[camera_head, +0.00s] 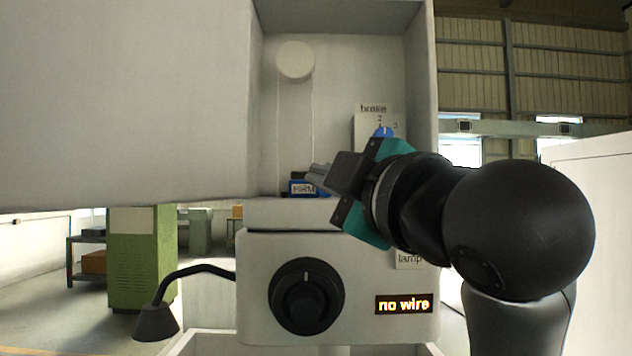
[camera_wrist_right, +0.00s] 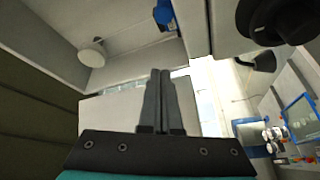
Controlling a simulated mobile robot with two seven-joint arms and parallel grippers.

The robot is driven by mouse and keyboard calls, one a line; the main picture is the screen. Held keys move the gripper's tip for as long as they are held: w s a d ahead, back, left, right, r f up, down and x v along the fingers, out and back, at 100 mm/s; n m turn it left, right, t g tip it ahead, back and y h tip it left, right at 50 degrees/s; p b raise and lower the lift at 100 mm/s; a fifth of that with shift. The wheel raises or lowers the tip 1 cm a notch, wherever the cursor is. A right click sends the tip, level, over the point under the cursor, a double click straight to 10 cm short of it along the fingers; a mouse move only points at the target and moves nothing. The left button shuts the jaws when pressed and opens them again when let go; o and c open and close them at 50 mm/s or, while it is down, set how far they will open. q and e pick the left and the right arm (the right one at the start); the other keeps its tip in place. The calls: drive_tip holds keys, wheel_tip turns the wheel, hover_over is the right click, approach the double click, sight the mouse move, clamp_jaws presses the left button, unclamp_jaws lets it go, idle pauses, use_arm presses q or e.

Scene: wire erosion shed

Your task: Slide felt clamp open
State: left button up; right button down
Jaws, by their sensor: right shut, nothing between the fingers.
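The felt clamp shows as a blue block with a partly covered printed label (camera_head: 301,188) on the ledge at the bottom of the machine's recess in the head view. My right gripper (camera_head: 319,176) comes in from the right, its fingers pointing left. Its fingertips are at the clamp's upper right in the picture and hide part of it; I cannot tell if they touch it. In the right wrist view the two grey fingers (camera_wrist_right: 160,98) lie together with nothing between them. A blue piece (camera_wrist_right: 163,12) shows beyond them, cut off by the top edge. My left gripper is not in view.
A blue brake knob (camera_head: 383,131) is just above my right gripper. A white round guide (camera_head: 295,60) sits high in the recess. Below are a black dial (camera_head: 306,297) and a lit "no wire" display (camera_head: 403,304). A large pale cover (camera_head: 120,100) fills the upper left.

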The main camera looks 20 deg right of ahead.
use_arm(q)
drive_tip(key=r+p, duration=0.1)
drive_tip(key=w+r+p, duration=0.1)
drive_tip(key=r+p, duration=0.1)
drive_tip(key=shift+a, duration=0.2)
use_arm(e)
drive_tip(key=w+d, duration=0.2)
drive_tip(key=w, duration=0.7)
drive_tip(key=shift+w+f, duration=0.2)
drive_tip(key=shift+w, duration=0.05)
drive_tip(key=shift+d, duration=0.1)
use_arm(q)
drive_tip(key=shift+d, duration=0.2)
use_arm(e)
drive_tip(key=d, duration=0.2)
drive_tip(key=s+d, duration=0.1)
drive_tip(key=shift+d, duration=0.35)
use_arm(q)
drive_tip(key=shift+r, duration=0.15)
